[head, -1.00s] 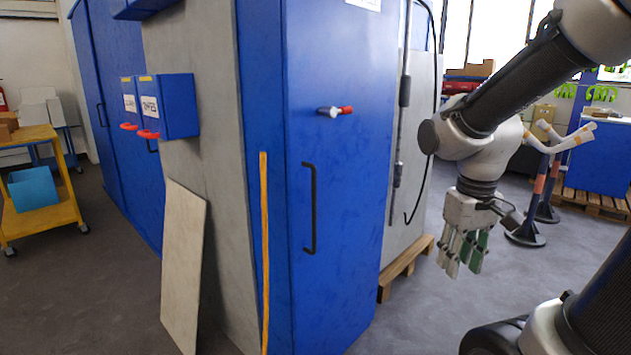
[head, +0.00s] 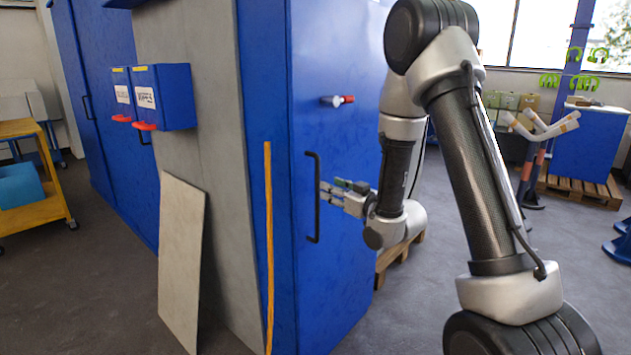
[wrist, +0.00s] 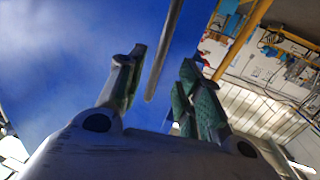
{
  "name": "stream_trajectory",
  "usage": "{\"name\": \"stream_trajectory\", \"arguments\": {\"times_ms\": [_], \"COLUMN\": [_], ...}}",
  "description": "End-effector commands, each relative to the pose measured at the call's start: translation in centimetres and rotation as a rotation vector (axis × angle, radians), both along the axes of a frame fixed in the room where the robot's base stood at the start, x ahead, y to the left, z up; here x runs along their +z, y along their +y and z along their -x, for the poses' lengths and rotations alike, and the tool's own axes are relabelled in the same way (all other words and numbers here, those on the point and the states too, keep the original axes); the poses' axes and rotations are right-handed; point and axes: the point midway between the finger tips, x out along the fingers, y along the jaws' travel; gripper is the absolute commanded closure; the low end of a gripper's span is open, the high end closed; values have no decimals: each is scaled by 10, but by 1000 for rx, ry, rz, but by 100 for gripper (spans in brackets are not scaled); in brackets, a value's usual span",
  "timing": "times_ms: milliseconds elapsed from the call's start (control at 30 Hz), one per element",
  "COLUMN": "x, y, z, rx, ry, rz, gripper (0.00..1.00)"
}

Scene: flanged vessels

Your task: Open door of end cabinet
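The end cabinet is tall and blue, and its door (head: 340,60) faces me in the middle of the head view. The door looks shut. A black vertical bar handle (head: 316,200) is on its left side; the handle also shows in the wrist view (wrist: 163,50) as a grey bar. My gripper (head: 326,190) is at the handle's mid-height, pointing left at it. In the wrist view my gripper (wrist: 160,95) has its green-padded fingers apart, with the bar's end between or just beyond their tips. I cannot tell whether they touch it.
A loose board (head: 181,260) leans on the cabinet's grey side. A yellow cart (head: 60,205) stands at the left. Floor at the right front is open.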

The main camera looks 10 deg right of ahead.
Motion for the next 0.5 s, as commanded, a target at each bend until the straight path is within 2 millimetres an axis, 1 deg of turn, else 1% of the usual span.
{"name": "stream_trajectory", "arguments": {"times_ms": [67,167,400,500], "x": [6,8,7,7], "y": [2,7,24,29], "z": [-3,-14,-51,-62], "rx": [1,2,1,1], "ry": [-24,-29,-27,-26], "rz": [-11,-13,-14,-13], "gripper": [65,65,65,65]}}
